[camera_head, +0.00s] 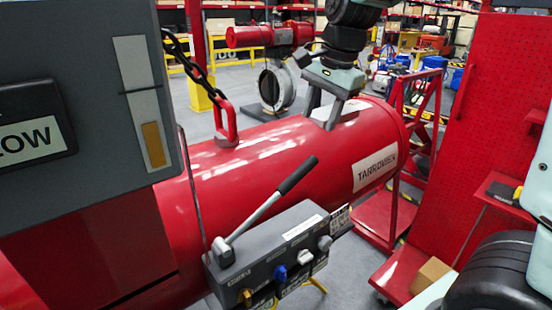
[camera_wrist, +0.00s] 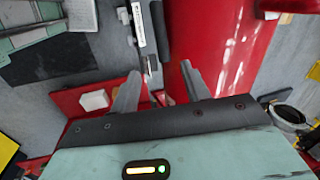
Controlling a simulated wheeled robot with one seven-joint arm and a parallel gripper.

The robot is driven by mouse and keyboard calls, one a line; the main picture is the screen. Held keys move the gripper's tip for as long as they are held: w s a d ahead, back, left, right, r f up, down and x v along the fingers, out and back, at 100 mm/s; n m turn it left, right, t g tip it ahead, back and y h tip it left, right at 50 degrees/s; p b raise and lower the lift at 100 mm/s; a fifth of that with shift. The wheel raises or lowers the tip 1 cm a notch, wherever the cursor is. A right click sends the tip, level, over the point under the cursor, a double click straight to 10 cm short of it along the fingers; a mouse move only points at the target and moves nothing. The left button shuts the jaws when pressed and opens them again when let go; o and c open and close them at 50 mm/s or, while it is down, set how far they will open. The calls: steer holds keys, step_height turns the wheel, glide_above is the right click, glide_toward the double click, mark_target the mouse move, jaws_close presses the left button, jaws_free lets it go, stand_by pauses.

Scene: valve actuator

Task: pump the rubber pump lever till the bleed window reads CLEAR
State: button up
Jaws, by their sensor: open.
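The pump lever (camera_head: 268,203) rises from a grey manifold block (camera_head: 285,240) and slants up to the right, with a black rubber grip at its top. My gripper (camera_head: 322,118) is open over the red cylinder, behind and above the grip, apart from it. In the wrist view my gripper (camera_wrist: 160,75) shows two spread grey fingers with nothing held. A dark bar (camera_wrist: 160,30) there lies beyond the fingertips; I cannot tell if it is the lever. A display (camera_head: 32,138) on the grey cabinet shows "LOW", cut by the left edge. I cannot tell which window is the bleed window.
The large red cylinder (camera_head: 285,150) fills the middle. A chain with a red shackle (camera_head: 227,122) stands up from it at left. Blue, white and amber knobs sit on the block's front. A red perforated panel (camera_head: 500,110) stands at right, with a small box (camera_head: 431,275) below.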

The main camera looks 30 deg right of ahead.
mark_target(304, 167)
steer(key=x, duration=0.5)
steer(key=p+x, duration=0.1)
steer(key=x, duration=0.5)
steer(key=p+x, duration=0.1)
steer(key=x, duration=0.5)
steer(key=shift+w+d, duration=0.15)
steer(key=shift+w, duration=0.15)
